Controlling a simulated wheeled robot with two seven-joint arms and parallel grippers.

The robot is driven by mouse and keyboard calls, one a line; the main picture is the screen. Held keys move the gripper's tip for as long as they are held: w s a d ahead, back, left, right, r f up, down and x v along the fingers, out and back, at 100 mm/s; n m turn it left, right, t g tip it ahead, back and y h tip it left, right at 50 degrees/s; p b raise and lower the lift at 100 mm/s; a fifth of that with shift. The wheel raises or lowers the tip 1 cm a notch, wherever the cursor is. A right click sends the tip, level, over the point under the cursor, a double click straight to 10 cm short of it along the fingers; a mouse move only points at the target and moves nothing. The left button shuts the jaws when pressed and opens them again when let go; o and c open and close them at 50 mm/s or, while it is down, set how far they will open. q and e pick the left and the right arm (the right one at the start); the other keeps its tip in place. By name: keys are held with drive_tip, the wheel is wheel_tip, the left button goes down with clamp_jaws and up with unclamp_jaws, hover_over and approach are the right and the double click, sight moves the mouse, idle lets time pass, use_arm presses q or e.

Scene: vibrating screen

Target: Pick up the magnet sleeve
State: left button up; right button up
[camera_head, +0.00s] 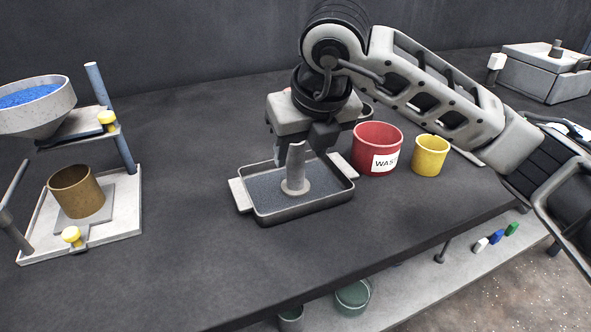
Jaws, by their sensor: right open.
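The magnet sleeve (296,170) is a pale grey upright cylinder with a wide round flange at its foot. It stands in a shallow metal tray (262,217) filled with dark grey granules. My right gripper (300,147) points down over the tray from above. It is open, with one finger on each side of the sleeve's upper part. I cannot tell whether either finger touches it. The palm hides whatever is above the sleeve's top. My left gripper is not in view.
A red bin (366,142) with a "WASTE" label and a yellow cup (430,155) stand right of the tray. At left, a stand holds a hopper (45,115) of blue granules above a brass-coloured cup (76,192). The table's front middle is clear.

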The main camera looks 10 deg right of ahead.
sight(300, 153)
drive_tip(key=x, duration=0.4)
drive_tip(key=shift+a+f, duration=0.1)
drive_tip(key=shift+f, duration=0.05)
drive_tip(key=c, duration=1.1)
drive_tip(key=shift+w, duration=0.1)
